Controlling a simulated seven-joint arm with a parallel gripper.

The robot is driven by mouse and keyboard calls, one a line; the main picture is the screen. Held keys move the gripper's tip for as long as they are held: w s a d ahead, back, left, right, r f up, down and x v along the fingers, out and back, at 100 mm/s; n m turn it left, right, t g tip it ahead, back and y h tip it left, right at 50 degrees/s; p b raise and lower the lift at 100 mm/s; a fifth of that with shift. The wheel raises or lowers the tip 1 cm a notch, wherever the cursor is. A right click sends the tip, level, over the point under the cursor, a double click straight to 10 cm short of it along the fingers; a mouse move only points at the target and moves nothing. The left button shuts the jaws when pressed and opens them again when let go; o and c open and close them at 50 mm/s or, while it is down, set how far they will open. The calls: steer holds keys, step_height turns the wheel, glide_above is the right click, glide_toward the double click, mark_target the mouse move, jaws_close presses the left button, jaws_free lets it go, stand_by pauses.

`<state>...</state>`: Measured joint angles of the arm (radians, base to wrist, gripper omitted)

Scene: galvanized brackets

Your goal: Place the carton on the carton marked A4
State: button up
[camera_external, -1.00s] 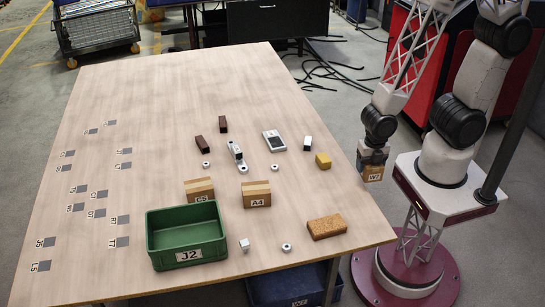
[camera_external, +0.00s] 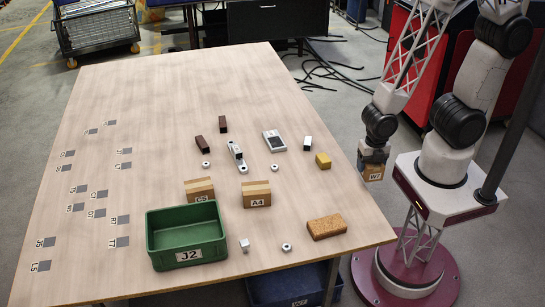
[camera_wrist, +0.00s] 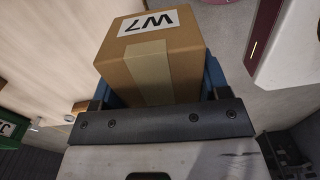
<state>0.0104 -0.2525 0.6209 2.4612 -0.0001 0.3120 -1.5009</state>
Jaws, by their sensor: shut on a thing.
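The carton marked W7 (camera_external: 374,173) is held in my gripper (camera_external: 373,158), off the table's right edge. The carton marked A4 (camera_external: 257,195) stands on the table near the front middle, to the left of my gripper. Its top shows bare.
A carton marked C5 (camera_external: 199,190) stands just left of the A4 carton. A green bin marked J2 (camera_external: 187,253) is in front of them. A cork-coloured block (camera_external: 326,227), a yellow block (camera_external: 323,161) and small metal parts lie around. The table's far half is clear.

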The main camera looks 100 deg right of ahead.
steer(key=w+d+r, duration=0.1)
steer(key=w+r, duration=0.2)
steer(key=w, duration=0.8)
steer(key=w+r+n, duration=0.1)
steer(key=w+r, duration=0.2)
steer(key=w, duration=0.9)
steer(key=shift+w+d, duration=0.25)
steer(key=shift+d, duration=0.1)
steer(key=shift+r, duration=0.1)
glide_above(256, 187)
steer(key=shift+w+f, duration=0.1)
steer(key=shift+f, duration=0.65)
steer(key=shift+f, duration=1.8)
steer(key=shift+f, duration=0.1)
steer(key=o, duration=1.1)
